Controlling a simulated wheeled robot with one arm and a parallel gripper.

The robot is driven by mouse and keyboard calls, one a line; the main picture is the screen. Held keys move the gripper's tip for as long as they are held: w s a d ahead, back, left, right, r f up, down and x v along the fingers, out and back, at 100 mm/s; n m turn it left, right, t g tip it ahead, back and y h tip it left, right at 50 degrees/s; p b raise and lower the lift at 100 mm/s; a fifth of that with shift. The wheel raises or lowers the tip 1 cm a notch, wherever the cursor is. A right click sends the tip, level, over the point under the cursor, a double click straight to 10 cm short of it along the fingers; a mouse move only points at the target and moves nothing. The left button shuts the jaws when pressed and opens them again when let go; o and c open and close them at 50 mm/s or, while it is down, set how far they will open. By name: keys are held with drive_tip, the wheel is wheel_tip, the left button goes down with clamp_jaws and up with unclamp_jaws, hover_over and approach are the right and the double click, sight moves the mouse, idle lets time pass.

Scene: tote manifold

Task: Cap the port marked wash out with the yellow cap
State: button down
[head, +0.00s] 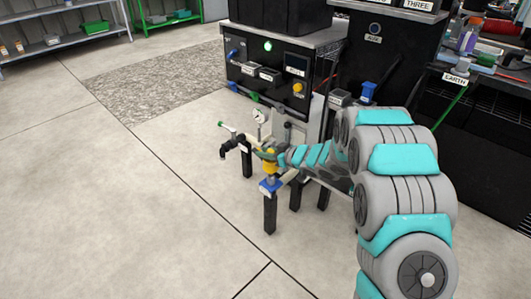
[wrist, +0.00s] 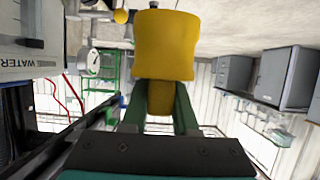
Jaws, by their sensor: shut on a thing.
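My gripper (wrist: 160,100) is shut on the yellow cap (wrist: 165,45), whose narrower end sits between the two dark green fingers. In the head view the yellow cap (head: 270,168) shows at the end of my arm, just above a blue-collared port (head: 270,186) on a dark leg. I cannot tell whether the cap touches that port. A black elbow port (head: 228,148) stands to its left. Small white labels on the ports are too small to read, so I cannot tell which is wash out. My gripper (head: 266,156) hides part of the manifold.
A black cabinet (head: 270,65) with labelled panels stands behind. A cluttered bench (head: 480,65) is at the right. The floor to the left is clear.

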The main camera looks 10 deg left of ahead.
sight(277, 169)
drive_tip(key=shift+f+b, duration=0.95)
drive_tip(key=shift+f, duration=2.45)
drive_tip(key=c, duration=0.6)
unclamp_jaws()
drive_tip(key=shift+d, duration=0.1)
drive_tip(key=v, duration=0.7)
drive_tip(key=shift+s+d, duration=0.1)
drive_tip(key=shift+s, duration=0.1)
drive_tip(key=shift+d+r, duration=0.1)
drive_tip(key=shift+c, duration=0.4)
